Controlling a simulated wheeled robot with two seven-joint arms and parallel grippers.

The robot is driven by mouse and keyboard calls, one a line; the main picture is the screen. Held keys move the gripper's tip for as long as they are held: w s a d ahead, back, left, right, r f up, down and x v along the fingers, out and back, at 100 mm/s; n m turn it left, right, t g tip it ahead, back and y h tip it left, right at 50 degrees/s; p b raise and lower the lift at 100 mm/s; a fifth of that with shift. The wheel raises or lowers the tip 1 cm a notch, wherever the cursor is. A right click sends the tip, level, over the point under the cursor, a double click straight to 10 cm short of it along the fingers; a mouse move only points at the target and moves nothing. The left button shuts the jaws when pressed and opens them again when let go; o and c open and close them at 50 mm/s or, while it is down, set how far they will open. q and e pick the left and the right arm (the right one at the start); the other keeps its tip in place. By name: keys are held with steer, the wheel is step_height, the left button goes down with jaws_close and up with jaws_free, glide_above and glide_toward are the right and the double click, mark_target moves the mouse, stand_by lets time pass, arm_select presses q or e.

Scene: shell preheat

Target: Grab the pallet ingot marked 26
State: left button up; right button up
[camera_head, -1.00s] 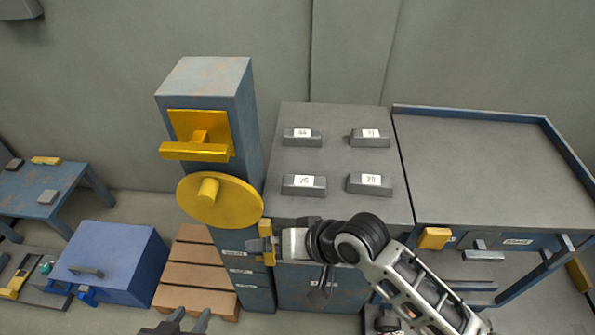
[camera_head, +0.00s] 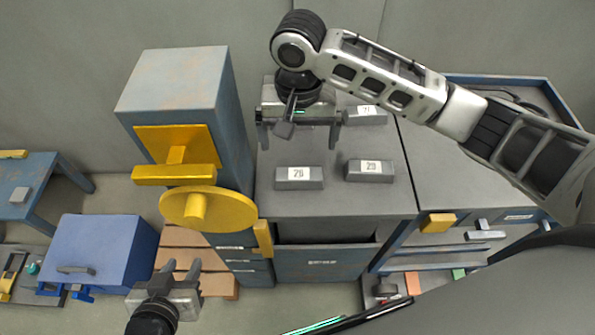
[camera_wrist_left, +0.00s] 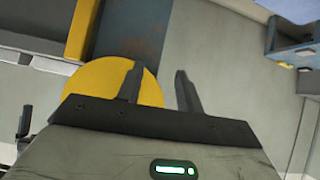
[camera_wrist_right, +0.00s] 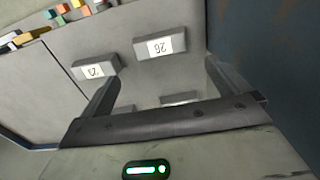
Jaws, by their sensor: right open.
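The ingot marked 26 (camera_head: 299,178) is a grey bar with a white label, front left of several on the grey cabinet top (camera_head: 335,205). It also shows in the right wrist view (camera_wrist_right: 160,43), its label upside down. My right gripper (camera_head: 298,132) is open, pointing down over the rear left of the top, behind that ingot and apart from it. In the right wrist view, another ingot (camera_wrist_right: 180,98) shows partly between its fingers; the head view hides it behind the gripper. My left gripper (camera_head: 180,268) is open and empty, low at the left near the wooden pallet.
Another labelled ingot (camera_head: 369,170) lies front right, and one (camera_head: 365,115) lies rear right near my arm. A tall blue machine with a yellow disc (camera_head: 210,209) stands left of the top. A blue box (camera_head: 100,250) is further left. The front of the top is clear.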

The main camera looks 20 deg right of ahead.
mark_target(299, 173)
step_height(299, 173, down, 11)
steer(key=shift+w+d+r+b, duration=0.1)
steer(key=shift+b, duration=0.2)
steer(key=c, duration=0.9)
steer(key=shift+r, duration=0.1)
